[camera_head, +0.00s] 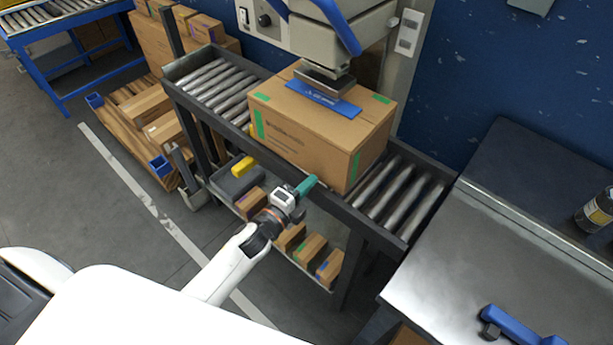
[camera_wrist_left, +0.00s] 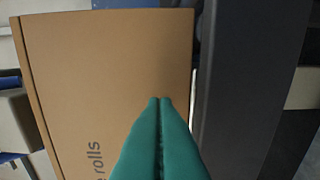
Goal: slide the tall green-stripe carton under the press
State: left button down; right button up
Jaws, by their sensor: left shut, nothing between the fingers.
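The large brown carton (camera_head: 310,128) with green tape stripes sits on the roller conveyor (camera_head: 398,205). Its top has a blue label. The grey press head (camera_head: 325,78) is over the carton's top; whether they touch I cannot tell. My left gripper (camera_head: 308,185) has green fingers, shut and empty, near the lower front of the carton beside the conveyor's front rail. In the left wrist view the shut fingers (camera_wrist_left: 161,100) point at the carton's printed face (camera_wrist_left: 110,60), with a dark rail (camera_wrist_left: 245,90) on the right. Contact with the carton is unclear. My right gripper is out of view.
Small cartons (camera_head: 313,248) and a yellow item (camera_head: 242,166) lie on the shelf below the conveyor. Rollers on both sides of the carton are bare.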

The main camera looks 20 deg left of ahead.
aim_at(310, 167)
pick_arm(q)
jog(key=shift+w+a, duration=0.45)
jog(key=shift+w, duration=0.2)
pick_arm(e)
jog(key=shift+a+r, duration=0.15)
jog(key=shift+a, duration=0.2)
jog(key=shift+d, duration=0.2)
pick_arm(q)
jog(key=shift+w, duration=0.1)
jog(key=shift+w+a, duration=0.5)
jog(key=shift+w, duration=0.35)
jog(key=shift+r, duration=0.1)
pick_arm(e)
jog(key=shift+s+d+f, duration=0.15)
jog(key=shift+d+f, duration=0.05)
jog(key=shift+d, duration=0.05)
pick_arm(q)
jog(key=shift+a, duration=0.1)
